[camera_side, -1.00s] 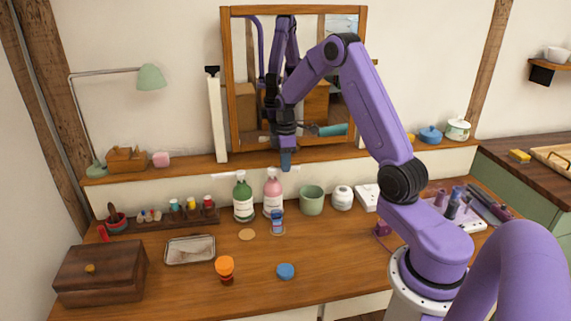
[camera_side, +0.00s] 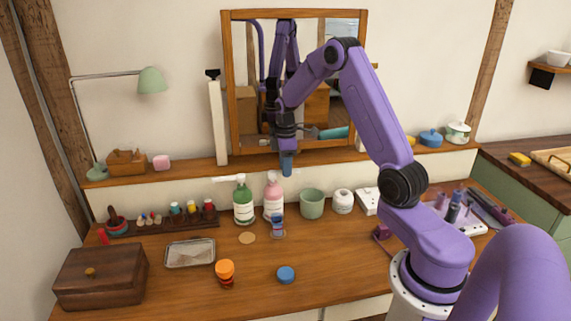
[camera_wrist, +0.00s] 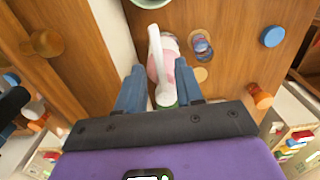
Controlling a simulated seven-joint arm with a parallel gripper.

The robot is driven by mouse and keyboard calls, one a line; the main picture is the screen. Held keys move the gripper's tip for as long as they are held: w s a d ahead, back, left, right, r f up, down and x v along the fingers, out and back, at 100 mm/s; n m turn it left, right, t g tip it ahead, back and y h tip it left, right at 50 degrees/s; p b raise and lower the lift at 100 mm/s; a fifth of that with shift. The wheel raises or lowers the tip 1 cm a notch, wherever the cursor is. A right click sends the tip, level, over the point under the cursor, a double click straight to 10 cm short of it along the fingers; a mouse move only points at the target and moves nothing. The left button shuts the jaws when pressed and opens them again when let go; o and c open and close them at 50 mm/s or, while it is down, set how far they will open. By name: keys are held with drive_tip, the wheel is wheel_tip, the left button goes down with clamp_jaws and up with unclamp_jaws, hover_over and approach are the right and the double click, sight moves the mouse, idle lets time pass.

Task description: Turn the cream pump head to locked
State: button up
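The pink bottle (camera_side: 273,199) stands at the back of the wooden dresser with a white pump head on top. In the wrist view, the white pump head (camera_wrist: 155,45) shows as a long pale shape over the pink bottle (camera_wrist: 170,45), its spout pointing up the picture. My gripper (camera_side: 287,174) points down above and slightly right of this bottle, hiding part of the pump in the side view. In the wrist view, my gripper (camera_wrist: 160,72) has its two blue fingers apart, one on each side of the pump's line. I cannot tell whether they touch it.
A green bottle (camera_side: 243,203) with a white pump stands close on the left. A mint cup (camera_side: 312,204) is on the right, and a small blue-capped jar (camera_side: 278,229) is in front. The shelf and mirror (camera_side: 242,90) are behind.

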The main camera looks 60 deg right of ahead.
wheel_tip(320, 180, up, 18)
drive_tip(key=shift+f, duration=0.25)
idle(0.3)
idle(0.3)
drive_tip(key=s+a+f+n, duration=0.1)
drive_tip(key=s+a, duration=0.3)
drive_tip(key=a, duration=0.7)
drive_tip(key=s+a+f+n, duration=0.1)
drive_tip(key=s+a, duration=0.4)
drive_tip(key=a, duration=0.6)
drive_tip(key=s+a+f, duration=0.2)
drive_tip(key=s, duration=0.9)
drive_tip(key=s+a+f+n, duration=0.1)
drive_tip(key=s+a+f, duration=0.2)
drive_tip(key=s, duration=0.9)
drive_tip(key=shift+s+a, duration=0.2)
